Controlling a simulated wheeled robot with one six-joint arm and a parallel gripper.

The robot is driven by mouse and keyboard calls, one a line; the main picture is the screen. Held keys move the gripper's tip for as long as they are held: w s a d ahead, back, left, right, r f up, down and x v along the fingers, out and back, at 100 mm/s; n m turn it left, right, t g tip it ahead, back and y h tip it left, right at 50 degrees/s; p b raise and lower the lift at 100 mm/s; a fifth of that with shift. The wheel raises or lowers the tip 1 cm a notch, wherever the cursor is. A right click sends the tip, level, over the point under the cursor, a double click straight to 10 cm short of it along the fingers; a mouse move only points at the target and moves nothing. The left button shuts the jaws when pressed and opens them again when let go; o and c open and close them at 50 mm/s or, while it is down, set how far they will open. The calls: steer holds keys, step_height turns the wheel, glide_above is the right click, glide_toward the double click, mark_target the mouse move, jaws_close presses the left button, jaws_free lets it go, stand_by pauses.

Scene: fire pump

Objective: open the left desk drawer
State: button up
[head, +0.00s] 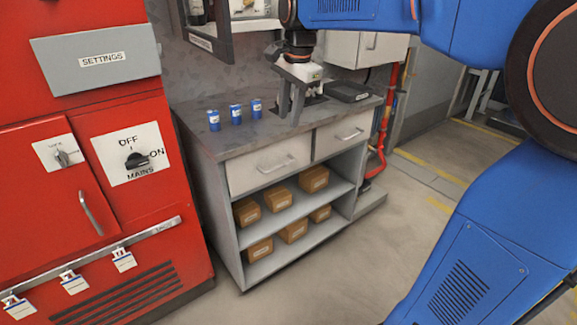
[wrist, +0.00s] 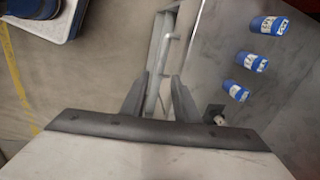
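The left desk drawer (head: 250,178) has a pale front with a bar handle (head: 277,164) and looks shut. My gripper (head: 290,112) points down near the desk's front edge, above the drawer front in the head view. In the wrist view my gripper (wrist: 160,78) has its two dark fingers apart, with nothing between them. A drawer handle (wrist: 165,48) shows just beyond the fingertips, beside the desk top's edge; it looks like the left drawer's handle. The fingers do not visibly touch it.
Several blue cans (head: 236,111) stand on the desk top (head: 215,140). A dark box (head: 348,91) lies at its right. The right drawer (head: 343,136) looks shut. Brown boxes (head: 279,198) sit on shelves below. A red cabinet (head: 100,170) stands left; the floor in front is clear.

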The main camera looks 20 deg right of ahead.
glide_toward(282, 166)
steer(key=shift+m, duration=0.3)
steer(key=f, duration=0.2)
steer(key=w+f, duration=0.1)
steer(key=f, duration=0.4)
steer(key=shift+w+a, duration=0.35)
steer(key=shift+w, duration=0.05)
steer(key=shift+c, duration=0.7)
jaws_close()
